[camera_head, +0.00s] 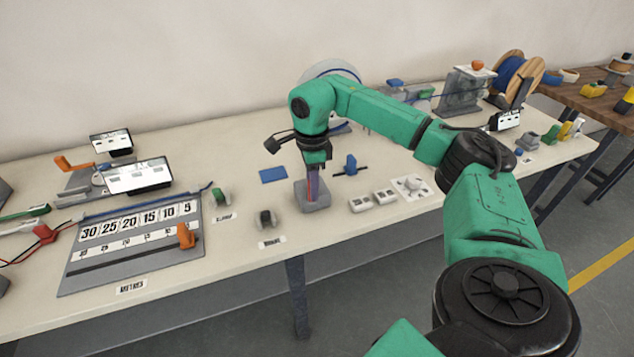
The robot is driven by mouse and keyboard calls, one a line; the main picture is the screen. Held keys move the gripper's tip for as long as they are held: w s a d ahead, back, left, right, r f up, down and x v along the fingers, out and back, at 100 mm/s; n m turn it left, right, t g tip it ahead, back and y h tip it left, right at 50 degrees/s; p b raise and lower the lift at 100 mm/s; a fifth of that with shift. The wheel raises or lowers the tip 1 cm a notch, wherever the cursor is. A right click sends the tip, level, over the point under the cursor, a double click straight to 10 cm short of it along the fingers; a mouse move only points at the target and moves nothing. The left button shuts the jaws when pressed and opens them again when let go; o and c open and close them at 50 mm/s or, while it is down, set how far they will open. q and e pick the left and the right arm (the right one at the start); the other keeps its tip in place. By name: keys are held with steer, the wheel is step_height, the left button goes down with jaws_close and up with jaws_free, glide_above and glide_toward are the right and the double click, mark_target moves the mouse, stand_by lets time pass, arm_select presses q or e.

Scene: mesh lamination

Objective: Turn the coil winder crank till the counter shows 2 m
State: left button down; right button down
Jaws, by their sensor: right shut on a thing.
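My right gripper (314,168) points down above a grey block (313,196) in the middle of the table. It is shut on a thin reddish and blue thing (312,184) standing in that block; I cannot tell exactly what it is. A clear round disc (333,70) with a blue strand, perhaps the coil winder, stands behind my right arm, which hides much of it. I cannot make out the crank. A small display (506,121) stands at the right, its reading too small to tell. My left gripper is not in view.
A numbered measuring board (76,283) with an orange slider (186,236) lies at the left, near two displays (138,176). A blue pad (273,175), white sockets (385,196) and a small black part (265,218) surround the block. A wooden spool (515,75) stands at the back right.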

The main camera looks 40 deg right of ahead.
steer(key=m, duration=0.2)
steer(key=w+a+m+p, duration=0.1)
steer(key=w+m, duration=0.1)
steer(key=m, duration=0.1)
steer(key=shift+a+r+m+p, duration=0.1)
steer(key=shift+a+m+p, duration=0.2)
steer(key=shift+p, duration=0.1)
steer(key=shift+w+a+m+p, duration=0.15)
steer(key=shift+w+m+p, duration=0.35)
steer(key=shift+m, duration=0.75)
steer(key=shift+w+a+m+p, duration=0.15)
steer(key=shift+w+m, duration=0.55)
steer(key=shift+m, duration=0.55)
steer(key=shift+d, duration=0.1)
steer(key=c, duration=0.7)
jaws_free()
